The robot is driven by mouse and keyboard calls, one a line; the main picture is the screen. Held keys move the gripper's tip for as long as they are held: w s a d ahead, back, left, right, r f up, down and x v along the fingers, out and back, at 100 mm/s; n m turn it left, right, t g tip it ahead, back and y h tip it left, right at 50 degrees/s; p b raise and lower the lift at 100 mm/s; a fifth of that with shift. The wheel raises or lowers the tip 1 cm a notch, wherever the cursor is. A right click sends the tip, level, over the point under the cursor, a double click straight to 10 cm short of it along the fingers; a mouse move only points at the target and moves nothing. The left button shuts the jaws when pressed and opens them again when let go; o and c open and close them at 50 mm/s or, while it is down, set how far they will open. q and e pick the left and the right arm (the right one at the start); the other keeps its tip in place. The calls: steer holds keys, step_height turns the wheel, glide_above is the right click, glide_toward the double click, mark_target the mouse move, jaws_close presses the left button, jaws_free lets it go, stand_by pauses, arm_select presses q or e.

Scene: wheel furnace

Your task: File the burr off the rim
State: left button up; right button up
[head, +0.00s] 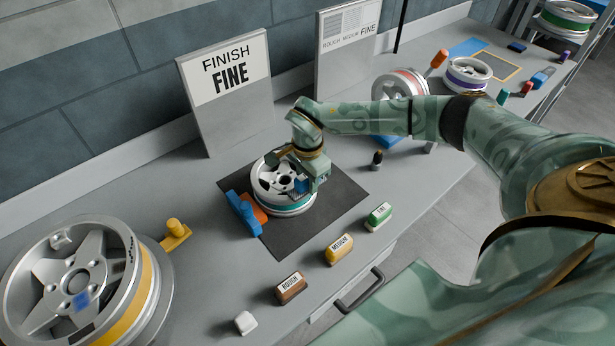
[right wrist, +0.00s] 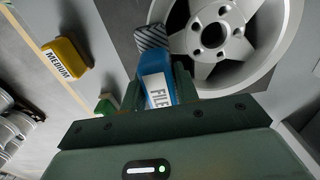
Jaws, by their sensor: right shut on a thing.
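A small silver wheel (head: 284,184) with a teal band lies flat on a dark mat (head: 318,217); it also shows in the right wrist view (right wrist: 263,72). My right gripper (head: 303,182) is over the wheel's right side. It is shut on a blue file (right wrist: 157,76) labelled FILE, whose grey ridged end (right wrist: 151,36) reaches to the wheel's rim. I cannot tell whether the file touches the rim. The burr is not visible to me. A blue clamp (head: 243,213) with an orange part stands at the wheel's left. My left gripper is not in view.
Blocks marked ROUGH (head: 291,287), MEDIUM (head: 340,249) and FINE (head: 379,216) stand along the front, near a white block (head: 245,322). A large wheel (head: 83,285) fills the left. A FINISH FINE sign (head: 228,90) stands behind. The mat's front part is clear.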

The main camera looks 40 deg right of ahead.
steer(key=shift+s+a+f, duration=0.1)
steer(key=shift+s+a, duration=0.05)
steer(key=shift+a, duration=0.65)
step_height(320, 180, up, 9)
steer(key=p, duration=0.8)
